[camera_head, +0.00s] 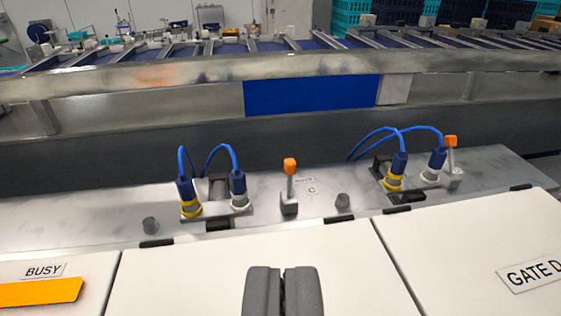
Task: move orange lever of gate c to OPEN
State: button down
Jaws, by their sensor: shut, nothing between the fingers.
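An orange-tipped lever (290,178) stands upright on a grey metal ledge (110,208), left of a small label (309,188) that seems to read C. No OPEN marking is readable beside it. My gripper (284,275) is at the bottom centre of the view, in front of and below this lever. Its two dark grey fingers are shut with nothing between them and are apart from the lever. A second orange-tipped lever (451,155) stands further right on the same ledge.
Blue cables with plugs (238,185) rise left of the lever, and more plugs (397,168) stand to its right. White panels (345,260) fill the foreground; one reads GATE D (528,275), another BUSY (43,271). A conveyor (200,75) runs behind.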

aim_at(290, 164)
jog(key=u, duration=2.6)
jog(key=k, duration=1.35)
jog(key=z, duration=1.85)
jog(key=i, duration=1)
jog(key=z, duration=0.05)
